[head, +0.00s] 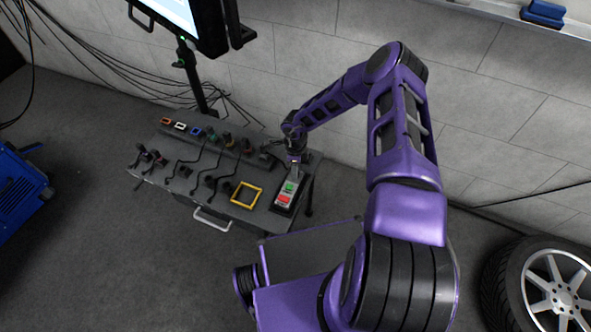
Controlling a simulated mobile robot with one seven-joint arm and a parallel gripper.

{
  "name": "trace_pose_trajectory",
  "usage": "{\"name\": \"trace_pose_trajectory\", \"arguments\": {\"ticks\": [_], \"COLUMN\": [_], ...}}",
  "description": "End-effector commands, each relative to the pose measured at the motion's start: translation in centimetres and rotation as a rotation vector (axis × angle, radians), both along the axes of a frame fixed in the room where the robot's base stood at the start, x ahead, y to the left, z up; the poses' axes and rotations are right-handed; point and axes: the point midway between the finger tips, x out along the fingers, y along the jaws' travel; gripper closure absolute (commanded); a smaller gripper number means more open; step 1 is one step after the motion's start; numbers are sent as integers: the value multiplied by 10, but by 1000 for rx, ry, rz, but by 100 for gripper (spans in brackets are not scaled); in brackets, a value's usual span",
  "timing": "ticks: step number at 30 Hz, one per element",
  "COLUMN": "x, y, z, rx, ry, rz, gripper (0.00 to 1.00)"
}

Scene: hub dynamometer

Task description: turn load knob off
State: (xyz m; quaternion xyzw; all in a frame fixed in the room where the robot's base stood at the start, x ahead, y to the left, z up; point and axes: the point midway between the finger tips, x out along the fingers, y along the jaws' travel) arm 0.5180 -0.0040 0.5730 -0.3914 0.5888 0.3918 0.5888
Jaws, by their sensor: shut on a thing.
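The dark control console (222,212) stands by the wall, its sloped top covered with knobs, levers and cables. My gripper (294,163) points down at the console's right end, just above the grey box with a green and a red button. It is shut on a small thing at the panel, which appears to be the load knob. The knob itself is hidden by the gripper, so its setting cannot be read.
A green button (289,187) and a red button (283,199) lie just below my gripper. A yellow square frame (246,195) is left of them. A monitor (180,18) stands behind the console. A wheel (545,280) is at right, a blue unit (18,195) at left.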

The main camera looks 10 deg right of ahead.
Motion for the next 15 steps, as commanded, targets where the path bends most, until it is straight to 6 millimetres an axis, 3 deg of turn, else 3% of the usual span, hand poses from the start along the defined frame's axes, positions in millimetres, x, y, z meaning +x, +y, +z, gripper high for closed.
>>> {"name": "trace_pose_trajectory", "arguments": {"ticks": [15], "x": [1], "y": [-1], "z": [0], "rx": [-2], "ry": [-2], "rz": [422], "gripper": [100]}}
